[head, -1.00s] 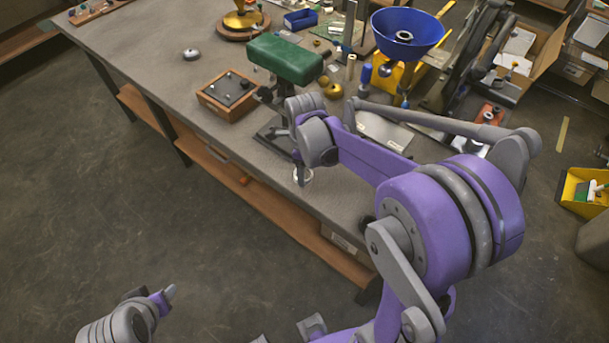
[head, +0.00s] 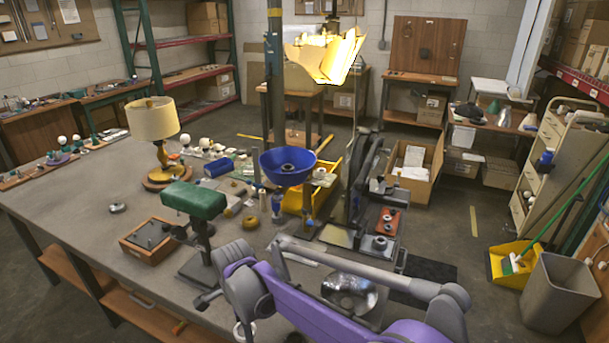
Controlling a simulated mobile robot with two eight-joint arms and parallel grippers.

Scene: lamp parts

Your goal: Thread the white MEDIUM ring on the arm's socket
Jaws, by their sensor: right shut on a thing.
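My right arm comes in from the lower right. Its gripper (head: 241,321) is at the bottom edge of the head view, beside the table's near edge, shut on a small white ring (head: 244,332). The ring is small and partly cut off, so its size class cannot be told. I cannot clearly make out the arm's socket. My left gripper is out of view.
The grey table (head: 75,215) has free room at left. A wooden box (head: 150,240), a lit-looking lamp with a cream shade (head: 153,118), a blue bowl (head: 287,167) and a yellow bin (head: 325,185) stand on or by it. A shiny metal bowl (head: 350,291) lies behind my right arm.

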